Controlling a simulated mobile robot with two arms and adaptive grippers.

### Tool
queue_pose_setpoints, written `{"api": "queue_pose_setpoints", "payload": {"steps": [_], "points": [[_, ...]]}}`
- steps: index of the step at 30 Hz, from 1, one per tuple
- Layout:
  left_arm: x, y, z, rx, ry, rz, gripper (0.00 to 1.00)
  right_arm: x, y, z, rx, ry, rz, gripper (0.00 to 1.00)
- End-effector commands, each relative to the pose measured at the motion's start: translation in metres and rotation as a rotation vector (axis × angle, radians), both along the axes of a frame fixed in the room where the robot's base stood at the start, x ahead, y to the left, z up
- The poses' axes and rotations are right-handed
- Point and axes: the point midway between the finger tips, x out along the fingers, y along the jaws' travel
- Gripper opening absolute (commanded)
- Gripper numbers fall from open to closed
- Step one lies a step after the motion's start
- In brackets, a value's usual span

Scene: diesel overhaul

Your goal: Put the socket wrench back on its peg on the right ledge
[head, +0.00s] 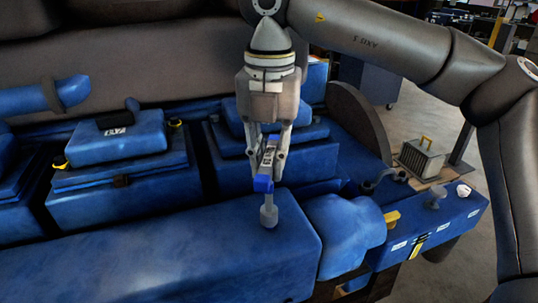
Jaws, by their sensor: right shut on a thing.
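My right gripper (268,158) points down over the blue engine and is shut on the socket wrench (268,208). The wrench hangs below the fingers, with a blue part at the fingers and a grey, wider end at the bottom. That end shows in front of the long blue cover (170,255); I cannot tell whether it touches it. The right ledge (418,240) is blue with white labels on its front, to the right of the gripper. A grey upright piece (436,197) stands on it; I cannot tell whether it is the wrench's peg. My left gripper is out of view.
A yellow piece (392,218) and a rounded blue housing (345,235) lie between gripper and ledge. A grey ribbed box (421,160) stands behind. My right arm crosses the upper right.

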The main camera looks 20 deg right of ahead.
Motion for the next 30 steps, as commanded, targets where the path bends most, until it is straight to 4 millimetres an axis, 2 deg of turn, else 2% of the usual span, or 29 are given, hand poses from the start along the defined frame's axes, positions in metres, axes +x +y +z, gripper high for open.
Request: {"api": "queue_pose_setpoints", "payload": {"steps": [11, 12, 17, 24, 30], "points": [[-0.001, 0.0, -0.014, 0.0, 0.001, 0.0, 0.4, 0.0, 0.0, -0.016, 0.001, 0.0, 0.0, 0.0], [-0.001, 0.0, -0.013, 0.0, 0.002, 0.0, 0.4, 0.0, 0.0, -0.014, 0.0, -0.001, 0.0, 0.21], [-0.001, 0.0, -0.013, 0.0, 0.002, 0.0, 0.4, 0.0, 0.0, -0.014, 0.001, 0.0, 0.0, 0.41], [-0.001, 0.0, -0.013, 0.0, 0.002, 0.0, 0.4, 0.0, 0.0, -0.015, 0.0, 0.001, 0.0, 0.43], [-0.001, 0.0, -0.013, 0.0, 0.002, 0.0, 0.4, 0.0, 0.0, -0.015, 0.0, 0.001, 0.0, 0.67]]}}
